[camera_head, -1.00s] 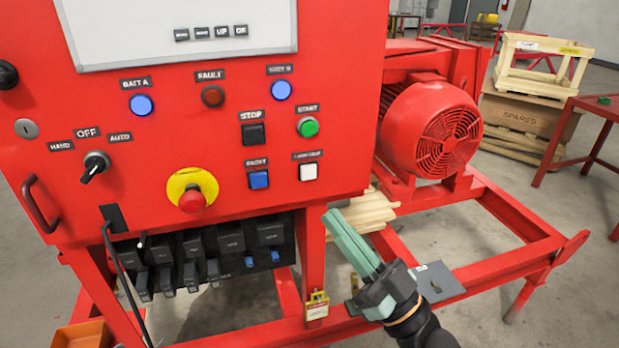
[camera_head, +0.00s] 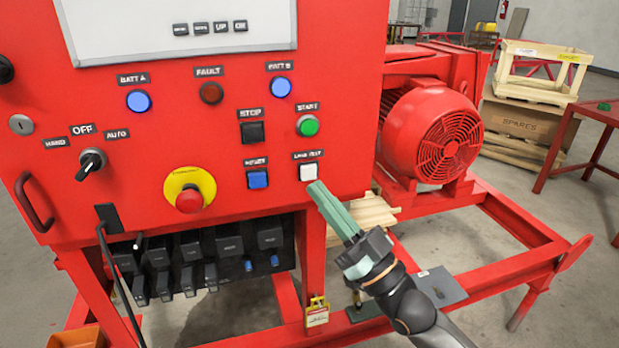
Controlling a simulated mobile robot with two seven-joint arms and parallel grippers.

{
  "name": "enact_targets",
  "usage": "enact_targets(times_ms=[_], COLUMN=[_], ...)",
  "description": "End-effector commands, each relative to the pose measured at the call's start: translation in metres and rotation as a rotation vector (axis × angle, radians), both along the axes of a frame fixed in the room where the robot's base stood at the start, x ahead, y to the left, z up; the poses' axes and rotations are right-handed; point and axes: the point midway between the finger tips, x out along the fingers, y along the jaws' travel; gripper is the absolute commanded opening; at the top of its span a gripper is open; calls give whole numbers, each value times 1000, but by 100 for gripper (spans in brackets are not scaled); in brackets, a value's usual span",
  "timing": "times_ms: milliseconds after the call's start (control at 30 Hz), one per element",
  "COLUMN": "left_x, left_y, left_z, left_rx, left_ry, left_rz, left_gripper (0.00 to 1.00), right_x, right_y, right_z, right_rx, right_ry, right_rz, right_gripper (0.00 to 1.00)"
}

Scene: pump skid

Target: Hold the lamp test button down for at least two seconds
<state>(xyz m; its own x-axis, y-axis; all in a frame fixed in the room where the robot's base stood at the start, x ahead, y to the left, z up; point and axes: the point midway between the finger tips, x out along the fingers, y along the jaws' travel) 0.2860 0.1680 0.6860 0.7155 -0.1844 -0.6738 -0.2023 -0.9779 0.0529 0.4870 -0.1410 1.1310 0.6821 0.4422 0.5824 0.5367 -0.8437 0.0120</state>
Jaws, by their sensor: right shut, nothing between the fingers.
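The lamp test button (camera_head: 308,172) is a white square button under a small black label at the lower right of the red control panel (camera_head: 230,130). My right gripper (camera_head: 318,187) is shut and empty, its pale green fingers pointing up and left. The fingertips are just below the button's lower edge in the picture. I cannot tell whether they touch the button or are still in front of the panel. The button's face is visible and looks unlit. The blue lamps (camera_head: 139,101) and (camera_head: 281,88) look lit. My left gripper is not in view.
The blue reset button (camera_head: 258,179) is left of the lamp test button, and the green start button (camera_head: 309,125) is above it. A red emergency stop (camera_head: 189,199) on a yellow disc sits further left. A red motor (camera_head: 430,130) stands right of the panel.

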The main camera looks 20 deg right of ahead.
Motion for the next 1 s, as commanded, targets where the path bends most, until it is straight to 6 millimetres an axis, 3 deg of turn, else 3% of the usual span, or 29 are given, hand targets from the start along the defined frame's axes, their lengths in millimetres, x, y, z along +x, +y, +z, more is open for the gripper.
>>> enact_targets(times_ms=[267, 1000], left_x=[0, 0], left_y=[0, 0], left_z=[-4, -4], left_rx=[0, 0], left_ry=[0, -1], left_rz=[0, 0], left_gripper=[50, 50], right_x=[16, 16], right_y=[1, 1], right_z=[1, 0], right_rx=[1, 0], right_ry=[-1, 0], right_rz=[0, 0], right_gripper=[0, 0])
